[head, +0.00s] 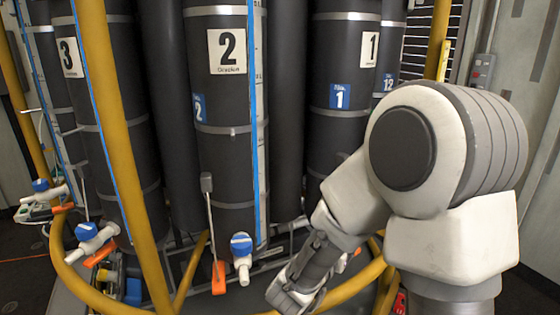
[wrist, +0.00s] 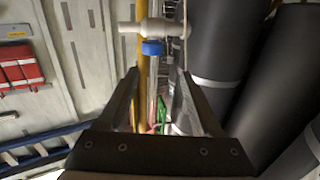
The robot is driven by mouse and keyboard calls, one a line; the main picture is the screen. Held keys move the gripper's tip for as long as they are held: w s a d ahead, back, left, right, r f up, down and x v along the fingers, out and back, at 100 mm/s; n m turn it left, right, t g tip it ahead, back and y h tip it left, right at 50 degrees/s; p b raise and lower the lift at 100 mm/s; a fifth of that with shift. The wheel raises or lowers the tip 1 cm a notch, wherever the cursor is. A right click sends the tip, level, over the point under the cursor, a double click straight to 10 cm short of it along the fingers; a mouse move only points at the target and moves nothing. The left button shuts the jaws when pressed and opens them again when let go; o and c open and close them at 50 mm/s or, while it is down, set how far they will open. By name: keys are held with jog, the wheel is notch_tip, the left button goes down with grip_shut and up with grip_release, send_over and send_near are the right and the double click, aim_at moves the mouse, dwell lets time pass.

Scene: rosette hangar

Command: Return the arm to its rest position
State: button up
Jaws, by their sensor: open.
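My arm (head: 445,150) reaches from the right of the head view down toward the lower middle, in front of the dark cylinders. Its far end is near the bottom edge there, and I cannot make out the fingers. In the wrist view my gripper (wrist: 160,78) is open, its two fingers apart with nothing held between them. A pale valve with a blue cap (wrist: 152,48) shows just beyond the fingertips; I cannot tell how far off it is.
Tall dark cylinders numbered 3 (head: 68,58), 2 (head: 227,51) and 1 (head: 369,48) fill the back. A yellow tube rail (head: 120,150) crosses in front at left. Valves with blue knobs (head: 241,245) stick out low down. A red case (wrist: 18,68) hangs on the wall.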

jog(key=s+a+r+n+y+p, duration=0.1)
jog(key=a+r+n+y+p, duration=0.2)
jog(key=a+r+n+y, duration=0.5)
jog(key=s+d+r+g+y+p, duration=0.1)
jog(key=s+g+y, duration=0.1)
jog(key=s, duration=0.9)
jog(key=s+r+g+y+p, duration=0.1)
jog(key=s+g, duration=0.4)
jog(key=s, duration=0.6)
jog(key=shift+s+d+r+n+y+p, duration=0.15)
jog(key=shift+d+r+n+y+p, duration=0.3)
jog(key=shift+p, duration=0.25)
jog(key=shift+a, duration=0.1)
